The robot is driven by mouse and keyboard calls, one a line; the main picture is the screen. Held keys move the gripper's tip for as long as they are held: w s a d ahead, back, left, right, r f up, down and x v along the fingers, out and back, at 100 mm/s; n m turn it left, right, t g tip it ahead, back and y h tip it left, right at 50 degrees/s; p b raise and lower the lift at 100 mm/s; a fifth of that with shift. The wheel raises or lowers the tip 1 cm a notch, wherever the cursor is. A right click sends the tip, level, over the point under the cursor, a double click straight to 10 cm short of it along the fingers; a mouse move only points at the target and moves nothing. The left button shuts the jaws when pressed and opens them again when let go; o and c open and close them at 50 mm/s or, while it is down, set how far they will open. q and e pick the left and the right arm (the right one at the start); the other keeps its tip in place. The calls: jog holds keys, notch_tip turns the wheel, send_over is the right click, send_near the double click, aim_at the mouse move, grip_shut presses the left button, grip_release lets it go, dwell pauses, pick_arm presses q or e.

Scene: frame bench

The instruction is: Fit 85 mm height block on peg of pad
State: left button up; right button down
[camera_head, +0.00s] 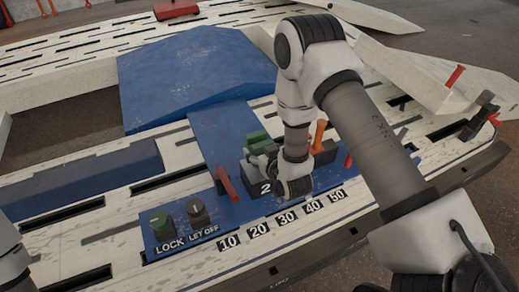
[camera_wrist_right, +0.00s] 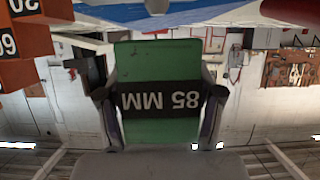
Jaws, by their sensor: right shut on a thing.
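The green 85 mm block (camera_wrist_right: 160,75) fills the middle of the right wrist view, with its "85 MM" label upside down. The right gripper (camera_wrist_right: 160,105) is shut on it, one finger at each side. In the head view a green block (camera_head: 257,139) shows at the right gripper (camera_head: 264,160), just above and behind a dark pad marked 2 (camera_head: 261,189). The gripper and wrist cover part of both. I cannot see a peg or tell whether the block touches the pad. Only a piece of my left arm shows at the left edge; its gripper is out of view.
A red lever (camera_head: 228,184) stands close left of the pad. An orange piece (camera_head: 320,132) stands right of my wrist. LOCK (camera_head: 163,225) and LET OFF (camera_head: 198,212) buttons and number plates line the front. A large blue raised panel (camera_head: 190,75) lies behind.

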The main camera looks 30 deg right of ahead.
jog(key=shift+f+b, duration=1.25)
jog(key=shift+f, duration=0.7)
jog(key=shift+c, duration=0.5)
grip_release()
jog(key=shift+f, duration=0.1)
jog(key=shift+s, duration=0.1)
jog(key=v, duration=0.7)
jog(key=shift+s, duration=0.15)
